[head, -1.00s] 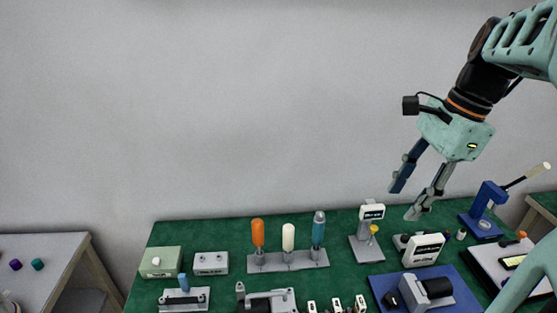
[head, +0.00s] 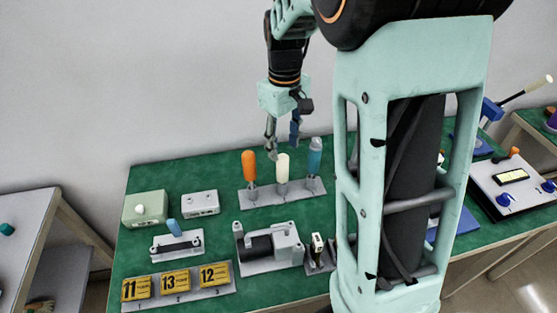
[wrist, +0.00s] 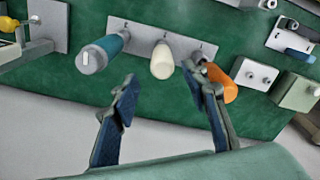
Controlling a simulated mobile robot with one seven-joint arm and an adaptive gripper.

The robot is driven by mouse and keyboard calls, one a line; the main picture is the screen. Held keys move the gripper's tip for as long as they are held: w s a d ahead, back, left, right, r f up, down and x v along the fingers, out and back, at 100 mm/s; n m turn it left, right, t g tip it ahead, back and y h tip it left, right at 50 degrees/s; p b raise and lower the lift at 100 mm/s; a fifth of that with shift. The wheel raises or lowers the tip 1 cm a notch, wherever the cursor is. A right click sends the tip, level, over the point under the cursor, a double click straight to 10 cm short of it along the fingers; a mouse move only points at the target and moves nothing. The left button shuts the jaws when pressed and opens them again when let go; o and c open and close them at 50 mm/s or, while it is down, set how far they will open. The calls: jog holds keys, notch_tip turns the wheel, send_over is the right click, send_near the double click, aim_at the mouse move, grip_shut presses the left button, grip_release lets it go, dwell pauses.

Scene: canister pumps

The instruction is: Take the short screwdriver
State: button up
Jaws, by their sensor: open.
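A grey rack (head: 262,197) holds three upright screwdrivers in a row. The orange-handled screwdriver (head: 249,166) is at left, the cream one (head: 283,168) in the middle and the blue one with a grey top (head: 314,157) at right. The cream handle looks the smallest. My gripper (head: 283,147) is open and empty, close to the top of the cream handle. In the wrist view the cream screwdriver (wrist: 162,60) lies between and beyond my spread fingers (wrist: 161,88), with the blue one (wrist: 103,52) at left and the orange one (wrist: 222,84) behind the right finger.
A grey pump fixture (head: 270,248) and a plate with yellow numbered blocks (head: 178,284) are in front. A green box (head: 145,207) and a grey box (head: 200,203) stand left of the rack. My arm covers the right side of the bench.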

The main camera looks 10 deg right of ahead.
aim_at(283, 157)
jog(key=f, duration=0.4)
jog(key=shift+s+a+f, duration=0.15)
jog(key=shift+s, duration=0.05)
jog(key=shift+f, duration=3.1)
jog(key=shift+c, duration=0.4)
grip_shut()
